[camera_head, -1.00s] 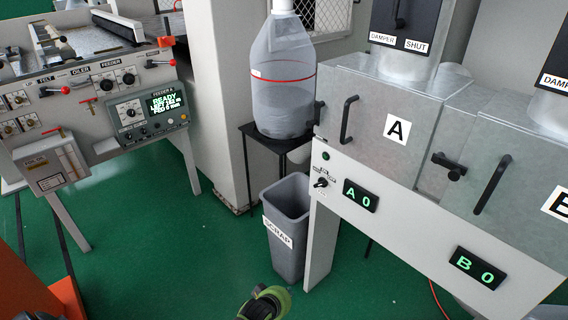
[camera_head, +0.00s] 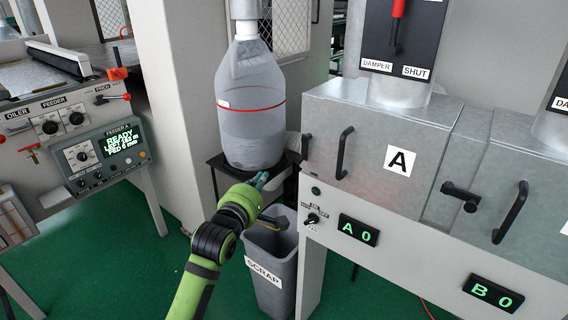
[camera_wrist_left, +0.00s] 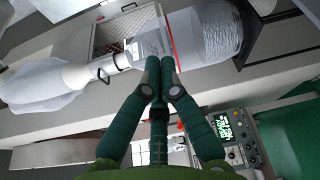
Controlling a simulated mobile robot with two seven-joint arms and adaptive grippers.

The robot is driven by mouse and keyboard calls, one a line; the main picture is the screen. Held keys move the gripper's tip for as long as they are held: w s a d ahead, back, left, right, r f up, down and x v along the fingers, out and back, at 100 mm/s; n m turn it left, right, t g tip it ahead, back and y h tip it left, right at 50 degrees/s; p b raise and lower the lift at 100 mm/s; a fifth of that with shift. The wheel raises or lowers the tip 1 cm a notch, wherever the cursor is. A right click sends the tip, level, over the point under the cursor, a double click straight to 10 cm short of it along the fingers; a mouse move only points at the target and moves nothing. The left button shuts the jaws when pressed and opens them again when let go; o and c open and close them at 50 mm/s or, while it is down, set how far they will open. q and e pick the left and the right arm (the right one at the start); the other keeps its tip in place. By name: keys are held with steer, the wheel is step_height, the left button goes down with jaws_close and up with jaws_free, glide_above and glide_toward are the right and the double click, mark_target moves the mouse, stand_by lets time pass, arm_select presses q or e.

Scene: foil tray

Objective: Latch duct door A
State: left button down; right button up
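Duct door A (camera_head: 425,150) is a grey metal panel with a white "A" label and a black bar handle (camera_head: 343,153). It appears flush with its housing. A small black latch (camera_head: 306,146) sits at its left edge; its exact position is hard to tell. My left gripper (camera_head: 263,180) is left of and below this latch, clear of the door, in front of the clear bag. In the left wrist view my left gripper's green fingers (camera_wrist_left: 160,62) are together at the tips, with nothing seen between them. My right gripper is not in view.
The scrap bin (camera_head: 275,275) stands below my left gripper. A second black latch (camera_head: 460,195) is right of door A. The feeder panel (camera_head: 100,155) is at left.

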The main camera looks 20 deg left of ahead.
mark_target(303, 148)
arm_select(q)
steer(key=w+p, duration=0.1)
steer(key=w, duration=0.9)
steer(key=d+p, duration=0.1)
steer(key=d, duration=0.1)
steer(key=s+d, duration=0.1)
steer(key=shift+s+d+p, duration=0.15)
steer(key=shift+d+p, duration=0.2)
steer(key=shift+p, duration=0.05)
steer(key=shift+d+n+p, duration=0.2)
steer(key=shift+n+p, duration=0.1)
steer(key=shift+p, duration=0.15)
steer(key=shift+s+d+f+n+p, duration=0.1)
steer(key=shift+s+d+n+p, duration=0.1)
steer(key=shift+n+p, duration=0.25)
